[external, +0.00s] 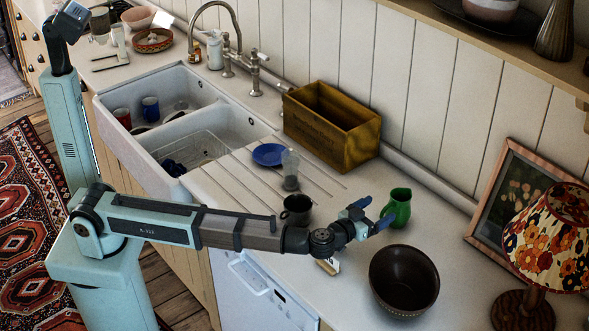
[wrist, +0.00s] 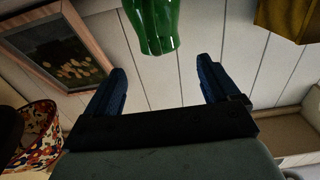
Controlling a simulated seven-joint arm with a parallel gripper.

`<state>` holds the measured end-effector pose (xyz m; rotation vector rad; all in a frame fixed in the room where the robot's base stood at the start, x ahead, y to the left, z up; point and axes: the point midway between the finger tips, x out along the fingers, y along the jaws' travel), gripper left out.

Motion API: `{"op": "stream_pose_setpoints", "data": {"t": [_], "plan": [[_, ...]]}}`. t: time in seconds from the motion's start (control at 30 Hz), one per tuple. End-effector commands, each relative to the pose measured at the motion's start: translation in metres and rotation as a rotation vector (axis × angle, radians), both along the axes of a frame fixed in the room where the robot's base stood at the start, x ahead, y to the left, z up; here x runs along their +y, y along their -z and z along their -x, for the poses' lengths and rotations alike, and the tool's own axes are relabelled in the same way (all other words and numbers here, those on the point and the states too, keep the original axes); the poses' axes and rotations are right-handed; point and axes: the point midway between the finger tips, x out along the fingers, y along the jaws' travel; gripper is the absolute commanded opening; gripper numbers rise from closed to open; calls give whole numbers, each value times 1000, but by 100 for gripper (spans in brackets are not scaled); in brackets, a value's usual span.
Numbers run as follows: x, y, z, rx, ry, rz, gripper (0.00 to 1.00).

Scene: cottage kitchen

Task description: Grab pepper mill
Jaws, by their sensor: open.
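I cannot pick out the pepper mill with certainty. A clear, narrow container with a grey lower part (external: 290,172) stands on the ribbed drainer beside the blue plate and could be it; it is too small to be sure. My gripper (external: 373,212) is open and empty, above the counter just left of a green jug (external: 398,207). In the wrist view the open fingers (wrist: 160,65) have empty space between them, and the green jug (wrist: 154,25) shows beyond them at the top edge, partly cut off.
A dark mug (external: 296,210) stands left of my gripper, a brown bowl (external: 404,281) to its right. A small white item (external: 328,266) lies below my wrist. A wooden box (external: 331,128) sits by the wall. A framed picture and floral lamp (external: 548,236) stand at right.

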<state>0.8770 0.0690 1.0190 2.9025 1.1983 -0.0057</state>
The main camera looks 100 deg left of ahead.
Motion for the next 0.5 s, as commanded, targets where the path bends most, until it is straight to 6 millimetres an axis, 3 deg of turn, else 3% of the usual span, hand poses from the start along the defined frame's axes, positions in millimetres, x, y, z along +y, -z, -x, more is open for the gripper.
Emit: {"op": "stream_pose_setpoints", "data": {"t": [0.27,0.37,0.5], "plan": [[9,-4,4,8,-20,8,89],[30,-10,15,32,-67,29,89],[76,-25,43,100,-167,87,89]]}}
